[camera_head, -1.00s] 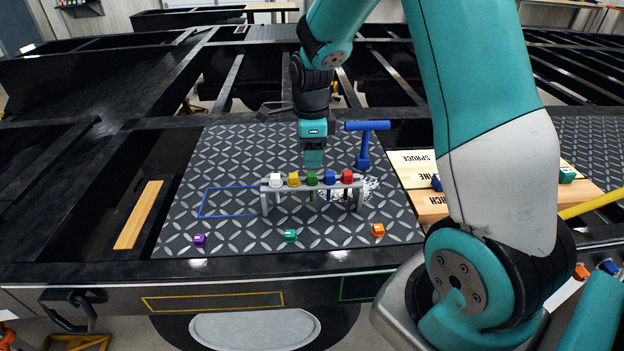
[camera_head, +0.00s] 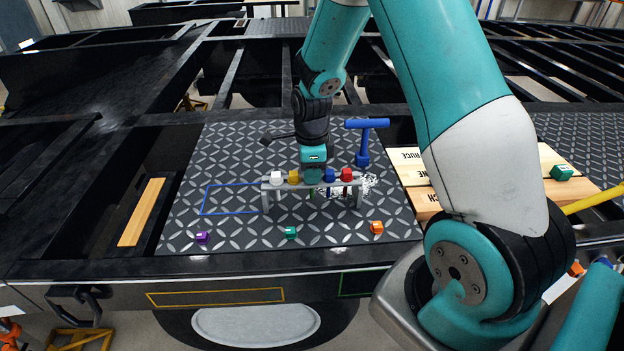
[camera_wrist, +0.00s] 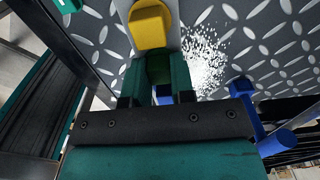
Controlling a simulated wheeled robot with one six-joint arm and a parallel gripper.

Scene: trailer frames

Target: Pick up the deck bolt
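A grey rack (camera_head: 270,186) on the patterned deck plate holds a row of pieces with coloured tops: white (camera_head: 277,177), yellow (camera_head: 294,177), blue (camera_head: 329,175) and red (camera_head: 347,174). A green-topped piece (camera_wrist: 157,70) stands between the yellow and blue ones, mostly hidden by my gripper in the head view. Which piece is the deck bolt, I cannot tell. My gripper (camera_wrist: 157,82) is down at the rack, with its two teal fingers on either side of the green top. Whether they press on it is not clear. The yellow top also shows in the wrist view (camera_wrist: 150,28).
A blue T-shaped tool (camera_head: 364,140) stands close behind the rack's right end, near white scattered bits (camera_head: 369,184). Purple (camera_head: 202,238), teal (camera_head: 290,232) and orange (camera_head: 376,227) blocks lie in front. The blue-outlined area (camera_head: 230,199) at left is empty.

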